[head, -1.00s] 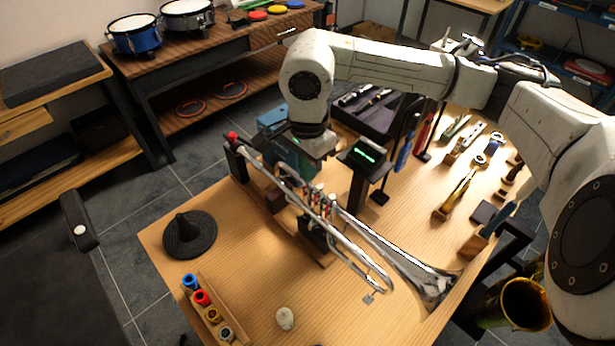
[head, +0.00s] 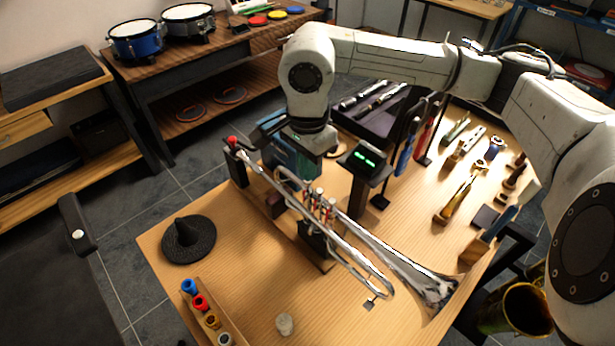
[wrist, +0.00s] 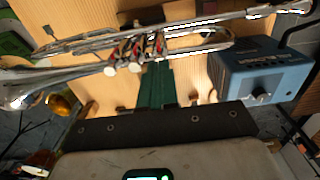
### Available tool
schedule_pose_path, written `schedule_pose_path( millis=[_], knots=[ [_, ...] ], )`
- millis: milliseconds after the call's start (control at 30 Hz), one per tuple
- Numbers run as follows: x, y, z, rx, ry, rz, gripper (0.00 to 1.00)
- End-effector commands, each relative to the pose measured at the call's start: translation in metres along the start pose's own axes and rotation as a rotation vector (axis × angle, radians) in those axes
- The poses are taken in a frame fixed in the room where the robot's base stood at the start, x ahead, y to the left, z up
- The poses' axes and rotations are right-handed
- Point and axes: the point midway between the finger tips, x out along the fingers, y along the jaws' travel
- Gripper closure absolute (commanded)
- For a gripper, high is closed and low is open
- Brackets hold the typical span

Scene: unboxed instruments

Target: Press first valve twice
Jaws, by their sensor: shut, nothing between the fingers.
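A silver trumpet (head: 372,250) lies level on a stand on the wooden table. Its valves (head: 318,205), with red parts, are near the middle; they also show in the wrist view (wrist: 135,55). My gripper (wrist: 157,68) has dark green fingers, shut and empty, with their tips close to the rightmost valve in the wrist view. I cannot tell whether they touch it. In the head view my arm's end hangs behind the valves, and the fingertips are hard to make out.
A small display with green marks (head: 365,160) stands on a post behind the trumpet. A blue box with a knob (wrist: 262,72) is beside my fingers. A black cone-shaped mute (head: 188,240) and a rack of coloured pieces (head: 207,308) are at left. Tools fill the right side.

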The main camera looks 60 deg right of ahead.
Motion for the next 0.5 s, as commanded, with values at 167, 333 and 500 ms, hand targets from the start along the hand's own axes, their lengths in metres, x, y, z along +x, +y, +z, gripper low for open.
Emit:
schedule_pose_path(
  millis=[167, 333, 500],
  knots=[
    [-0.018, 0.0, 0.0, 0.0, 0.001, -0.001, 1.0],
    [-0.034, 0.0, 0.0, 0.0, 0.001, -0.002, 1.0],
    [-0.042, 0.0, 0.0, 0.0, 0.001, -0.001, 1.0]
  ],
)
